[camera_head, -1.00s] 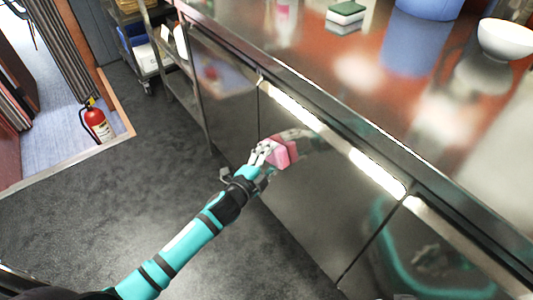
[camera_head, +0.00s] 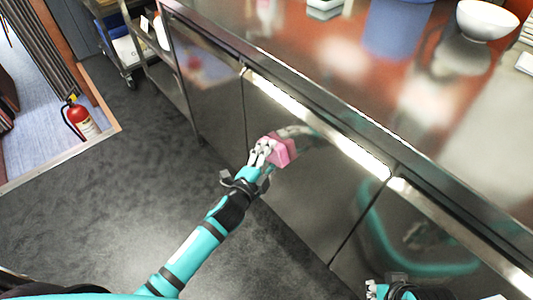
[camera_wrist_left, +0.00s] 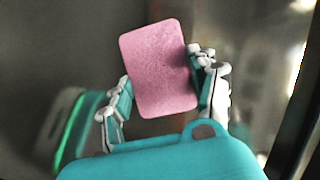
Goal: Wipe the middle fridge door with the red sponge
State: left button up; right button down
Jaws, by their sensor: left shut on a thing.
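The red sponge, which looks pink, (camera_head: 284,149) is in my left gripper (camera_head: 262,152), in front of the upper part of the middle fridge door (camera_head: 310,200). The fingers are shut on opposite sides of the sponge. In the left wrist view the sponge (camera_wrist_left: 158,70) sits slightly tilted between the fingers (camera_wrist_left: 160,88), its broad face toward the camera. The door mirrors the gripper. Whether the sponge touches the door I cannot tell. My right gripper (camera_head: 385,290) shows only partly at the bottom edge; its opening is unclear.
The steel counter (camera_head: 440,150) above the doors holds a white bowl (camera_head: 487,19), a blue container (camera_head: 398,12) and a green-and-white item (camera_head: 324,8). A shelf rack (camera_head: 150,60) stands left of the fridge. A fire extinguisher (camera_head: 80,117) is at far left. The grey floor (camera_head: 110,210) is clear.

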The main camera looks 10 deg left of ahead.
pick_arm(q)
jog(key=w+a, duration=0.2)
jog(key=a, duration=0.1)
jog(key=w+a+p, duration=0.1)
jog(key=w+a, duration=0.1)
jog(key=shift+w+a+r, duration=0.15)
jog(key=shift+w+a, duration=0.2)
jog(key=shift+a, duration=0.05)
pick_arm(e)
jog(key=shift+r, duration=0.35)
